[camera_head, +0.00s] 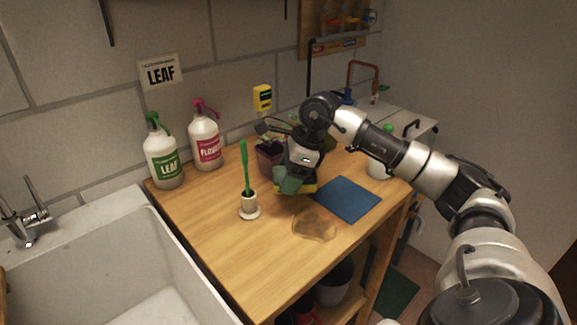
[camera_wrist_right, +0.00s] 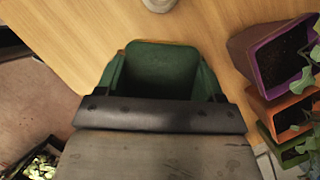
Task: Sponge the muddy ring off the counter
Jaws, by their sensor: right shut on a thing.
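The muddy ring (camera_head: 313,224) is a brown, blotchy stain on the wooden counter (camera_head: 205,222), near its front edge. My right gripper (camera_head: 290,182) is above and behind the stain, pointing down. It is shut on the sponge (camera_head: 310,188), whose yellow edge shows under the fingers. In the right wrist view the sponge's dark green face (camera_wrist_right: 160,72) sits between the fingers. The sponge is apart from the stain; I cannot tell whether it touches the counter. My left gripper is not in view.
A blue mat (camera_head: 346,199) lies right of the stain. A white holder (camera_head: 249,205) with a green-handled tool stands left. Plant pots (camera_wrist_right: 272,55) are close to the gripper. Two spray bottles (camera_head: 163,157) stand at the back left, beside the sink (camera_head: 110,255).

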